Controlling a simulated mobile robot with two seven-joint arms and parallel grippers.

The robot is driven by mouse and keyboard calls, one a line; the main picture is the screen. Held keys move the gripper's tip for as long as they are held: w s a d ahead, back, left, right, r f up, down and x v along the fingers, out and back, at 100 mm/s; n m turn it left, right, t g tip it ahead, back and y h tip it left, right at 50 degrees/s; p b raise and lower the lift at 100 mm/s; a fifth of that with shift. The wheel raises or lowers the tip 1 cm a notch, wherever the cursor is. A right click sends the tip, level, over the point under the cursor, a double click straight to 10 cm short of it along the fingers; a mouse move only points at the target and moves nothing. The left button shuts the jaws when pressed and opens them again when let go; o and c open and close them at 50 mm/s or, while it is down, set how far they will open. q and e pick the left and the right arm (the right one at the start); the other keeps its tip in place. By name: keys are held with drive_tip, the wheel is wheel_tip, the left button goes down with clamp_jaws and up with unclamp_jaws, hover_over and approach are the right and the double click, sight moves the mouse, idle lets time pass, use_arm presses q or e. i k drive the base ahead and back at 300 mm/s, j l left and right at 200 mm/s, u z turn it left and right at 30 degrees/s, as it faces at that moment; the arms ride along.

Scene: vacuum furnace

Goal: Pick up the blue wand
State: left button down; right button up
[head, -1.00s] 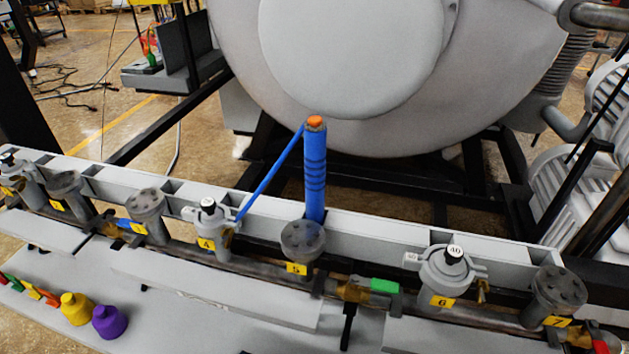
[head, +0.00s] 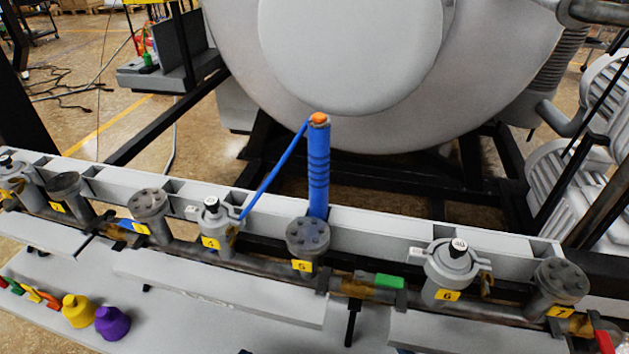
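The blue wand (head: 318,172) is an upright blue cylinder with dark bands and an orange top, in the middle of the head view. It stands at the grey rail, just behind the flanged fitting labelled 5 (head: 308,236). A thin blue strip (head: 273,172) slopes from near its top down to the left, toward the valve labelled 4 (head: 214,226). The wand's lower end is hidden behind the fitting. Neither of my grippers is in view.
A pipe manifold with several numbered valves and fittings runs across the front, including valve 6 (head: 450,268). A large round furnace door (head: 349,55) is close behind the wand. A yellow knob (head: 79,312) and a purple knob (head: 112,323) rest on the lower grey surface.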

sight(318, 134)
drive_tip(key=j+z, duration=0.15)
drive_tip(key=j, duration=0.3)
drive_tip(key=k+j+z, duration=0.1)
drive_tip(key=j, duration=0.3)
drive_tip(key=k+j+z, duration=0.15)
drive_tip(key=j, duration=0.25)
drive_tip(key=k+j+z, duration=0.15)
drive_tip(key=j, duration=0.25)
